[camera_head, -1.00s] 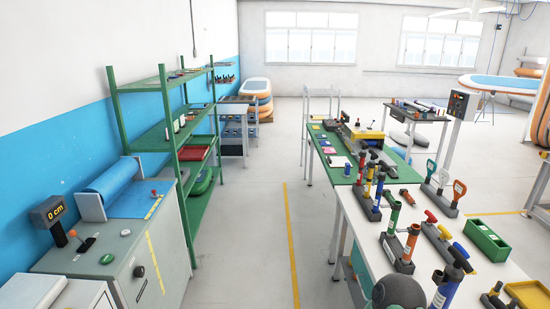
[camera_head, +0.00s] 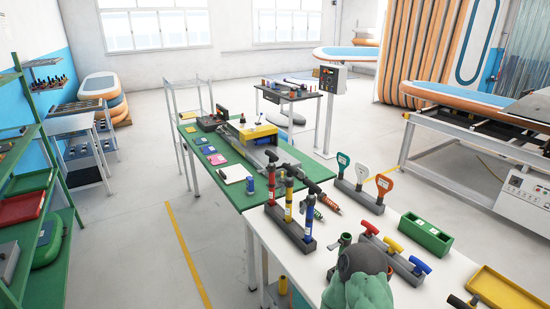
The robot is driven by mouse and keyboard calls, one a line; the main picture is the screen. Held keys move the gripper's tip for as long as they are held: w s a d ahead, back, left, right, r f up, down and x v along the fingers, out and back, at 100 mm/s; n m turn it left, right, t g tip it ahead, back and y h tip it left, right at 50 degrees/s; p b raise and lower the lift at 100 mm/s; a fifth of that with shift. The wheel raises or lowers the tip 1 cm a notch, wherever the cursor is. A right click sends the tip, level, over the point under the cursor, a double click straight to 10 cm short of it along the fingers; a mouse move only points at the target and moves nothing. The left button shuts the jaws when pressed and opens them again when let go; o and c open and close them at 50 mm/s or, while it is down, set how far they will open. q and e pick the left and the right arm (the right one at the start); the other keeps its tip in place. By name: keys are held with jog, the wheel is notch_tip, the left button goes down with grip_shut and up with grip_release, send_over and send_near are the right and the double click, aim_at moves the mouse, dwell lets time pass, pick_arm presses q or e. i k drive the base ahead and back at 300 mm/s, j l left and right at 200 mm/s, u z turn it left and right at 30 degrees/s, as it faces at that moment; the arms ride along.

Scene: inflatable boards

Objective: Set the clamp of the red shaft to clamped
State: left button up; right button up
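A rounded green and dark grey part, probably of my own arm, shows at the bottom of the view. Neither gripper's fingers are in view.
A base with red, yellow and blue T-handles (camera_head: 395,249), a green box (camera_head: 426,235) and a yellow tray (camera_head: 507,291) share the white table (camera_head: 410,289). Paddle-shaped handles (camera_head: 361,170) stand behind. A green workbench (camera_head: 259,194) adjoins it. The aisle floor (camera_head: 140,227) is clear.

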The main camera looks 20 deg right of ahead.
aim_at(270, 171)
jog(key=i+j+z, duration=1)
jog(key=i+j, duration=0.15)
jog(key=j, duration=0.1)
